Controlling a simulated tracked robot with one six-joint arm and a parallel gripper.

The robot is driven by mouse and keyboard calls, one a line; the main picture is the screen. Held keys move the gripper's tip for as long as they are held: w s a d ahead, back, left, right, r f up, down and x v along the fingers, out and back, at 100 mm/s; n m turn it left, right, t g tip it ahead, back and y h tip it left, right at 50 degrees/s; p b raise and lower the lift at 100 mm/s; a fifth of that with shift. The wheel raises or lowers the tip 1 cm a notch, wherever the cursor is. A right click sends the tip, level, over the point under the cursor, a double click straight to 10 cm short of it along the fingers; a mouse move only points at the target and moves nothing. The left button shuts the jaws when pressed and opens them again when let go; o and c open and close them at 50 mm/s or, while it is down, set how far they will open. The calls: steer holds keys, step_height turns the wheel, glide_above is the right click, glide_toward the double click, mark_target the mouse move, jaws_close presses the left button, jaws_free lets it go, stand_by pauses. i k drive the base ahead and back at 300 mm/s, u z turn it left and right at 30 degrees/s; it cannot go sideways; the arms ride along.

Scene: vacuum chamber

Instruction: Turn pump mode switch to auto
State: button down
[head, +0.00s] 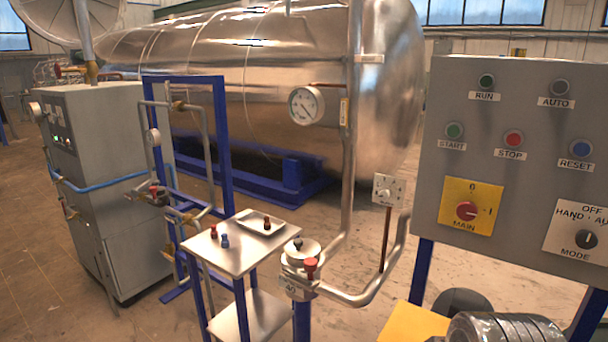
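The mode switch (586,239) is a round dark knob on a white plate (562,222) at the lower right of the grey control panel (468,120) in the head view. The plate reads OFF at the top, HAND at the left and the start of AUTO at the right, with MODE below. The right frame edge cuts off part of the plate. I cannot tell for certain which position the knob points to. My gripper is not in view.
A red MAIN switch (466,211) on a yellow plate sits left of the mode switch. Above are the START (454,130), STOP (514,139) and RESET (581,149) buttons. A small steel table (240,252) and piping stand left of the panel.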

mark_target(586, 239)
steer(key=z, duration=0.05)
steer(key=k, duration=0.5)
steer(key=z, duration=0.65)
steer(key=i, duration=0.4)
steer(key=z, duration=0.45)
